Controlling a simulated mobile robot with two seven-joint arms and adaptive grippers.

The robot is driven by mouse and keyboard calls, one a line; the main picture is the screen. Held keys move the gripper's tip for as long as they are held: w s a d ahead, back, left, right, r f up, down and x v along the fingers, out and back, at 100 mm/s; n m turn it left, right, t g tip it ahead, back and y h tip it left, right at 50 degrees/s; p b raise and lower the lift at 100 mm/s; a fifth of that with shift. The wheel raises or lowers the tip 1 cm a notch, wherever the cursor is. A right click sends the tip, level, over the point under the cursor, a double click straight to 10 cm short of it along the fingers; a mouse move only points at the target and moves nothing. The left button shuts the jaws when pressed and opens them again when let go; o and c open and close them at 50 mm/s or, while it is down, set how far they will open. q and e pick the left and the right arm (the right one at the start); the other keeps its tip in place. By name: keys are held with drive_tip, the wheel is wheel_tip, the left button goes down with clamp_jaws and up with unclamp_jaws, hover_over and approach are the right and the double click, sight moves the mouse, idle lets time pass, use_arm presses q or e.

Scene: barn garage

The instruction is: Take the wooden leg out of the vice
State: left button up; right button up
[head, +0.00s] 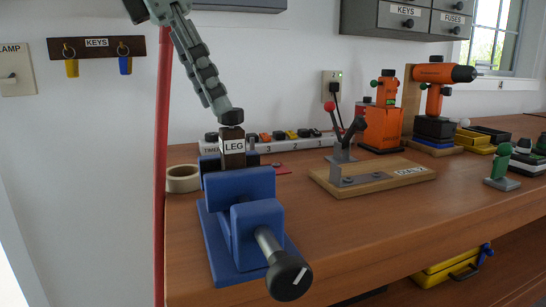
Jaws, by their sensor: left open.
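The dark wooden leg (233,147), labelled LEG, stands upright in the blue vice (246,184) at the table's near left. Its lower part is hidden by the vice jaw. The vice has a black-knobbed handle (289,276) pointing toward me. My left gripper (231,117) reaches down from the top left, with a dark fingertip at or just above the leg's top. It is open. I cannot tell from this angle whether it touches the leg. My right gripper is out of view.
A power strip (300,143) runs behind the vice, and a tape roll (183,178) lies to its left. A toggle clamp on a wooden board (405,173) stands to the right, with orange drills (383,128) behind. A red pole (160,200) stands left of the table.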

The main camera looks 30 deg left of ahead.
sight(240, 128)
use_arm(q)
drive_tip(key=x, duration=0.4)
drive_tip(key=d+x, duration=0.1)
drive_tip(key=x, duration=0.2)
drive_tip(key=shift+w+d+r, duration=0.1)
drive_tip(key=shift+w+r, duration=0.1)
drive_tip(key=shift+w, duration=0.25)
drive_tip(key=shift+w+f, duration=0.15)
drive_tip(key=shift+f, duration=0.2)
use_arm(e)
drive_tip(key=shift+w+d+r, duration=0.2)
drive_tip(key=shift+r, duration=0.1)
use_arm(q)
clamp_jaws()
drive_tip(key=shift+r, duration=0.1)
